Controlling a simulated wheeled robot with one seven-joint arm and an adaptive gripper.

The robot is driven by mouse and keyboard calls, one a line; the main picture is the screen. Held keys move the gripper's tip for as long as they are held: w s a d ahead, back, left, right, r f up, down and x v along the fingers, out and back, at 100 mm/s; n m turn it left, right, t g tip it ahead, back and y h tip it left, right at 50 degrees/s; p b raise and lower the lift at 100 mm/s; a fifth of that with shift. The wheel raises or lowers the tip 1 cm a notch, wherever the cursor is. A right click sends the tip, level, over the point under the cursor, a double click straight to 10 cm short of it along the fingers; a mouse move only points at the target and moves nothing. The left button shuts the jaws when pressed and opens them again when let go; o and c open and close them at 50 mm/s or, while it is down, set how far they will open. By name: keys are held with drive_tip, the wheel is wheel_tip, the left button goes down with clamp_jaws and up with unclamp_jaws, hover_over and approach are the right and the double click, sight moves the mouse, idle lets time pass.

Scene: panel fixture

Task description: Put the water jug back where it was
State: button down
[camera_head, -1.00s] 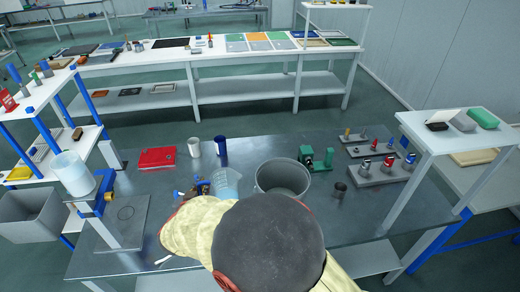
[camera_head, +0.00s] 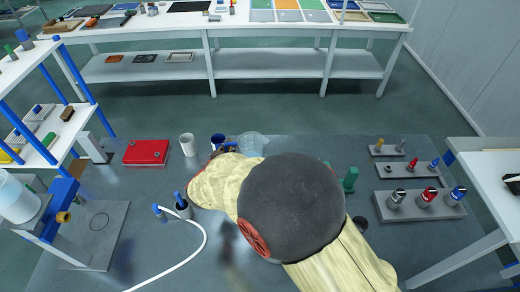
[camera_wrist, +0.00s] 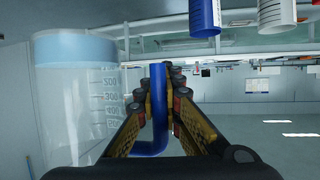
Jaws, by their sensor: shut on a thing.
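The water jug (camera_wrist: 78,100) is clear, with measuring marks and a light-blue band at the picture's top end. It fills the left of the wrist view, which looks upside down. My gripper (camera_wrist: 167,78) is shut on its blue handle (camera_wrist: 150,140), beside the jug body. In the head view the jug (camera_head: 252,145) shows beyond my arm, just right of a dark blue cup (camera_head: 217,142). My arm hides its lower part, so I cannot tell whether it touches the table.
A white cup (camera_head: 187,145) and a red case (camera_head: 146,152) stand left of the blue cup. A white hose (camera_head: 195,247) lies in front. A dispenser stand with a ringed base (camera_head: 99,222) is at left. Knob blocks (camera_head: 420,205) sit at right.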

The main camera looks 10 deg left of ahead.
drive_tip(key=w+f+b, duration=0.1)
drive_tip(key=w+f, duration=0.2)
drive_tip(key=w, duration=0.1)
drive_tip(key=w+f+b, duration=0.2)
drive_tip(key=w, duration=0.2)
drive_tip(key=w+d+f+b, duration=0.1)
drive_tip(key=w+f+b, duration=0.1)
drive_tip(key=w+f, duration=0.1)
drive_tip(key=shift+w+f, duration=0.35)
drive_tip(key=shift+w, duration=0.3)
drive_tip(key=f+b, duration=0.1)
drive_tip(key=f, duration=0.1)
drive_tip(key=f+b, duration=0.2)
drive_tip(key=shift+w, duration=0.4)
drive_tip(key=c, duration=2.4)
unclamp_jaws()
drive_tip(key=shift+f, duration=0.15)
drive_tip(key=o, duration=0.3)
drive_tip(key=shift+o, duration=0.7)
